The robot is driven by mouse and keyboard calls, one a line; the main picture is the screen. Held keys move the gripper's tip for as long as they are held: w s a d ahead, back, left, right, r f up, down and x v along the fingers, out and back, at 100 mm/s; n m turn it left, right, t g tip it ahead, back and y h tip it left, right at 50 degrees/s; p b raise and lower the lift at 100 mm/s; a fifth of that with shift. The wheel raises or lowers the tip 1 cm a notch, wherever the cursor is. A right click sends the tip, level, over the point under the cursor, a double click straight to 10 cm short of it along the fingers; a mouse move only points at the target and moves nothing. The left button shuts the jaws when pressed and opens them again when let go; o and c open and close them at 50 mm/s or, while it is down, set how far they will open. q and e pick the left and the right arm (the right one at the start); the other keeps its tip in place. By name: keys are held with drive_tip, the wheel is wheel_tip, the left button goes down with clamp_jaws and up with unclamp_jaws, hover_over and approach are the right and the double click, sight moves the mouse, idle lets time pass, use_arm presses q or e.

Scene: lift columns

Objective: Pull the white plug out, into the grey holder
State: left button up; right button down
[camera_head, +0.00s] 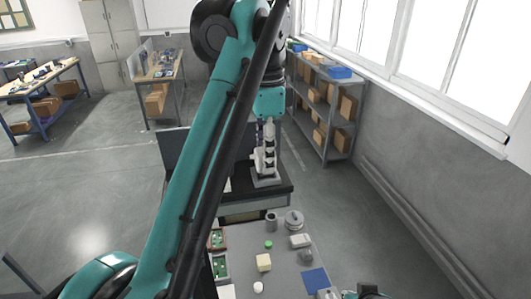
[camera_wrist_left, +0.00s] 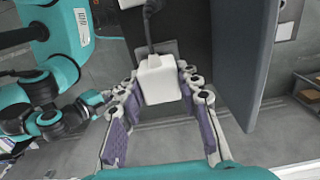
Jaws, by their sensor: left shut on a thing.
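The white plug (camera_wrist_left: 158,82) is a pale block between the two fingertips of my left gripper (camera_wrist_left: 160,84) in the left wrist view. The gripper is shut on it. A black cable runs up from the plug, and a grey plate shows behind it. In the head view my left gripper (camera_head: 264,158) hangs over a dark surface beyond the workbench, and I cannot make out the plug there. Part of my right gripper (camera_head: 345,294) seems to show at the bottom edge; its jaws are not clear. I cannot tell which grey thing is the holder.
The grey workbench (camera_head: 245,243) carries a grey cylinder (camera_head: 271,219), a round metal part (camera_head: 294,220), a yellow block (camera_head: 264,262), a blue square (camera_head: 314,281) and green-filled trays (camera_head: 220,266). A shelf (camera_head: 335,152) with boxes stands beyond it. Open floor lies to the left.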

use_arm(q)
drive_tip(key=shift+f+b, duration=0.45)
drive_tip(key=shift+f, duration=0.2)
drive_tip(key=o, duration=1.7)
drive_tip(key=shift+r+p, duration=3.6)
drive_tip(key=shift+p, duration=0.25)
drive_tip(key=shift+f, duration=0.1)
